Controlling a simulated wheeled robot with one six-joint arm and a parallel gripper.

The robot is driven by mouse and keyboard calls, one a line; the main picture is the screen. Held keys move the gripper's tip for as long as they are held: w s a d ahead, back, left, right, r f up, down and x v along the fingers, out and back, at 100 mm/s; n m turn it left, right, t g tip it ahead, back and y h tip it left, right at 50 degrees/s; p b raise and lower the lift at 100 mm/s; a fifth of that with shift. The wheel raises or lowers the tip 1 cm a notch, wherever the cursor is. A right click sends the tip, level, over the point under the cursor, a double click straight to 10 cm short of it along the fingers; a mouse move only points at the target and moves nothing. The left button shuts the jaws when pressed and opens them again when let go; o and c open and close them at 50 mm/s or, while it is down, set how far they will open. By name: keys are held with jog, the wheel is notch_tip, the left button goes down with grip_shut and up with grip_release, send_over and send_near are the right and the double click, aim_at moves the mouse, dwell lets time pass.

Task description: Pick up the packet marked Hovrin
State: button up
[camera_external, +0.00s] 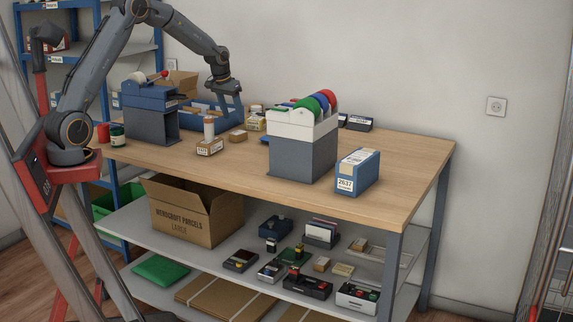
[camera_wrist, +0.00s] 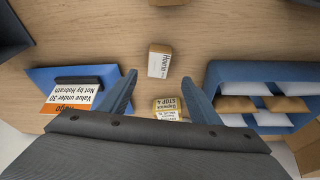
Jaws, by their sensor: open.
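A small tan packet with a white label (camera_wrist: 159,62) lies on the counter in the wrist view, just beyond and between my fingertips. Its sideways print looks like "Hovrin", but is small. It seems to be the small brown packet (camera_external: 238,136) in the external view. A second packet with a yellowish top and a label reading "STOP 4" (camera_wrist: 168,108) lies closer to my palm, between the fingers. My gripper (camera_wrist: 160,78) is open and empty, pointing down above the counter. In the external view my gripper (camera_external: 231,104) hangs beside the blue tray.
A blue tray of envelopes (camera_wrist: 262,72) stands right in the wrist view; a blue sign stand (camera_wrist: 45,75) is left. In the external view, a grey-white holder with coloured discs (camera_external: 303,155) and a blue box marked 2637 (camera_external: 358,172) stand right. The front counter (camera_external: 225,170) has bare room.

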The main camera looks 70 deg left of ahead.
aim_at(238, 133)
jog(key=shift+d+p+x, duration=0.15)
jog(key=shift+p+x, duration=0.55)
jog(key=shift+x, duration=1.15)
jog(key=shift+d+p+x, duration=0.15)
jog(key=shift+p+x, duration=0.5)
jog(key=shift+x, duration=1.2)
jog(key=c, duration=1.2)
